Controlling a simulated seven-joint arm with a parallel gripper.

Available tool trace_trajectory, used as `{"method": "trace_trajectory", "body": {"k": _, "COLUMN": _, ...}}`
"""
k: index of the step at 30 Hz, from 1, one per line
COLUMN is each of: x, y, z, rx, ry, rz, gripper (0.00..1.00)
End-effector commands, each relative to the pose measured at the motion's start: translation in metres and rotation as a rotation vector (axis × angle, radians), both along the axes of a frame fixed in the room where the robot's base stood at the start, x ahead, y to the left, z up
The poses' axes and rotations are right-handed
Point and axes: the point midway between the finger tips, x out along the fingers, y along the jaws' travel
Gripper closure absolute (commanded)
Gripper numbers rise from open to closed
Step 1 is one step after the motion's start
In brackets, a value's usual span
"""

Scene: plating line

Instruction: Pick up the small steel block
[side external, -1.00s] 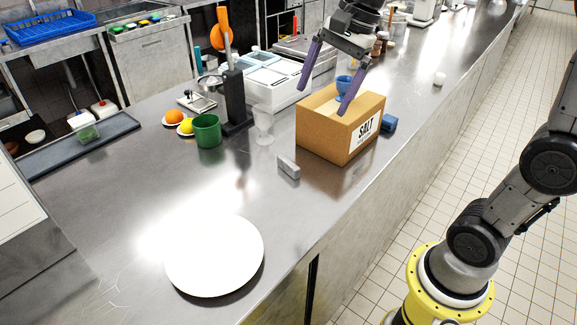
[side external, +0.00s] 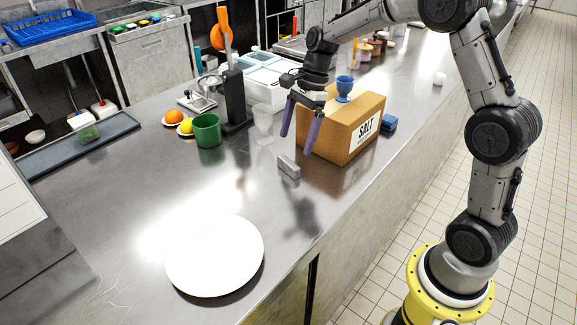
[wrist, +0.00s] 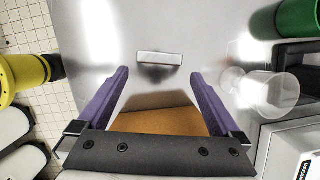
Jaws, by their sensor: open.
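The small steel block (side external: 288,167) is a grey bar lying on the steel counter, just in front of the cardboard box. In the wrist view the block (wrist: 160,58) lies crosswise, ahead of the fingertips and roughly centred between them. My gripper (side external: 300,144) is open and empty, with its two purple fingers pointing down. It hangs above the counter, between the block and the box. The fingers also show in the wrist view (wrist: 158,72), spread to either side of the block's line, and do not touch it.
The cardboard SALT box (side external: 342,145) stands close behind my gripper, with a blue egg cup (side external: 344,86) on top. A clear glass (side external: 264,125) and a green mug (side external: 207,131) stand to the left. A white plate (side external: 214,256) lies in front. The counter around the block is clear.

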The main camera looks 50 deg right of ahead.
Motion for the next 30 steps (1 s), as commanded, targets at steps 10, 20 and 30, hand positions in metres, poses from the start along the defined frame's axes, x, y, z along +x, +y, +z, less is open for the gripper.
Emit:
{"method": "trace_trajectory", "body": {"k": 10, "x": 0.001, "y": 0.013, "z": -0.03, "rx": 0.002, "ry": 0.003, "rz": 0.002, "gripper": 0.0}}
{"method": "trace_trajectory", "body": {"k": 20, "x": 0.004, "y": 0.022, "z": -0.057, "rx": 0.0, "ry": 0.0, "rz": 0.001, "gripper": 0.0}}
{"method": "trace_trajectory", "body": {"k": 30, "x": 0.004, "y": 0.022, "z": -0.057, "rx": 0.0, "ry": -0.001, "rz": 0.001, "gripper": 0.29}}
